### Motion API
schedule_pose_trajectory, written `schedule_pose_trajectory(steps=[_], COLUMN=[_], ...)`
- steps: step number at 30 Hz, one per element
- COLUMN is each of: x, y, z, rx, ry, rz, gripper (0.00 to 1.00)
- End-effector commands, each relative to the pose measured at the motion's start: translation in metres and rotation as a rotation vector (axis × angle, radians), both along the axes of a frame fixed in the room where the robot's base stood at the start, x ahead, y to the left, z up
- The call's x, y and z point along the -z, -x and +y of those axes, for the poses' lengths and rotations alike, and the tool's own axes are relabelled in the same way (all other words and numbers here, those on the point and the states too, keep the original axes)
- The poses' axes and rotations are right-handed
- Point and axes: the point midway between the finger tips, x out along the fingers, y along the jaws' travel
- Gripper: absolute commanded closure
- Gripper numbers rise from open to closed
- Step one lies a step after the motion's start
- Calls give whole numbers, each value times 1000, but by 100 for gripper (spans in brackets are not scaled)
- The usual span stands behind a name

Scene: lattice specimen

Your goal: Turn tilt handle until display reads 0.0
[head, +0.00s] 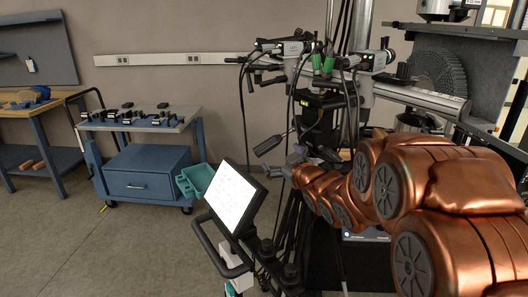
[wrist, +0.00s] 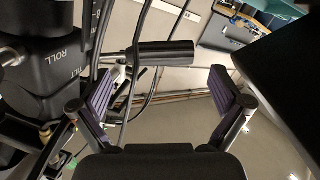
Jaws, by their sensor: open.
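The tilt handle is a black cylindrical grip (wrist: 166,53) on a thin metal rod. In the wrist view it lies crosswise just beyond the gap between my fingertips. The rod runs left to a black head block (wrist: 62,80) marked ROLL and TILT. In the head view the handle (head: 268,145) sticks out left and down from the rig. My gripper (wrist: 167,78) is open and empty, with purple-lined fingers. It also shows in the head view (head: 291,164), just below and right of the handle. A small lit display (head: 304,103) sits on the rig, its reading too small to tell.
Cables (wrist: 140,40) hang close around the handle and rod. Two camera-like units (head: 290,47) sit on top of the rig. A tilted screen (head: 232,194) stands at the front, its text illegible. A blue tool cart (head: 150,180) stands back left. Floor between is clear.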

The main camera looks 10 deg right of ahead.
Motion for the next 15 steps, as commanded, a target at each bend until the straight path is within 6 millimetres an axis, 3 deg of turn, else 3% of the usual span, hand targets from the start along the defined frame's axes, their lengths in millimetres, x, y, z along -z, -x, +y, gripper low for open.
schedule_pose_trajectory(steps=[6,15], x=[-6,-9], y=[-8,-18], z=[10,15], rx=[-63,-70], ry=[-14,-16], rz=[-98,-109], gripper=[0,0])
